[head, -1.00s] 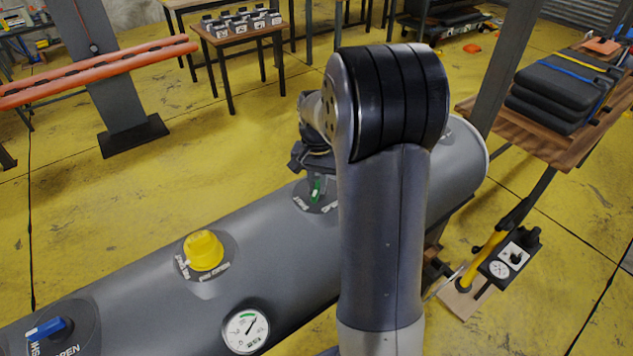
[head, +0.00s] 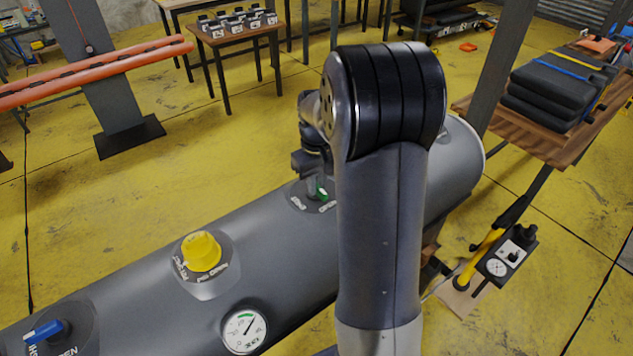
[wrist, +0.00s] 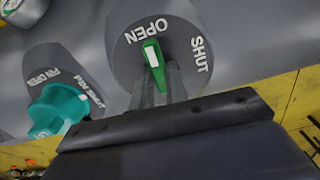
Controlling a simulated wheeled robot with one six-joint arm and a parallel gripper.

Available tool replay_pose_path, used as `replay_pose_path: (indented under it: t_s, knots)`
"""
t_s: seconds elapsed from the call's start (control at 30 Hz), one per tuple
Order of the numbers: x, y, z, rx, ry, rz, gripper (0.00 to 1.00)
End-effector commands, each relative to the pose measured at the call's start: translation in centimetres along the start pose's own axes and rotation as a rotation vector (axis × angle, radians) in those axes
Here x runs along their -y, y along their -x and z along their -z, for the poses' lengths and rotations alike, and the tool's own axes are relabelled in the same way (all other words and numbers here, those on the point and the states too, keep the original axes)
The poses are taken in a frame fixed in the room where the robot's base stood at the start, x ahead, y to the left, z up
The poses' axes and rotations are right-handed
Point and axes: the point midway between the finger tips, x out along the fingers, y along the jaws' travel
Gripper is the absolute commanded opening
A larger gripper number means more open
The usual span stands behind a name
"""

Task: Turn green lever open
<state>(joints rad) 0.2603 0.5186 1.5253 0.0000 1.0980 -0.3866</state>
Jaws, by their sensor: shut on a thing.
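The green lever (wrist: 154,56) has a white stripe and sits on a round dark plate (wrist: 128,42) marked OPEN and SHUT. In the wrist view its striped end points at the word OPEN, and SHUT lies off to the right. My gripper (wrist: 157,76) is shut on the green lever, with its two fingers on either side of it. In the head view a small part of the lever (head: 322,192) shows below my gripper (head: 315,186), on top of the grey tube (head: 265,240). My arm hides part of the plate there.
A teal knob (wrist: 60,107) stands beside the lever's plate. A yellow knob (head: 202,251), a pressure gauge (head: 245,331) and a blue lever (head: 44,331) are farther left along the tube. A wooden bench (head: 560,140) with black pads stands at the right.

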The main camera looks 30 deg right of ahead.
Motion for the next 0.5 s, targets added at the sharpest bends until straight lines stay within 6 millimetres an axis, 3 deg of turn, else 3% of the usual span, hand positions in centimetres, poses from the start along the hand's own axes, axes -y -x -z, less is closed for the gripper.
replay_pose_path:
  t_s: [0.5]
  knots:
    - [-0.1,0.09,0.07,-0.002,0.084,-0.001,0.0]
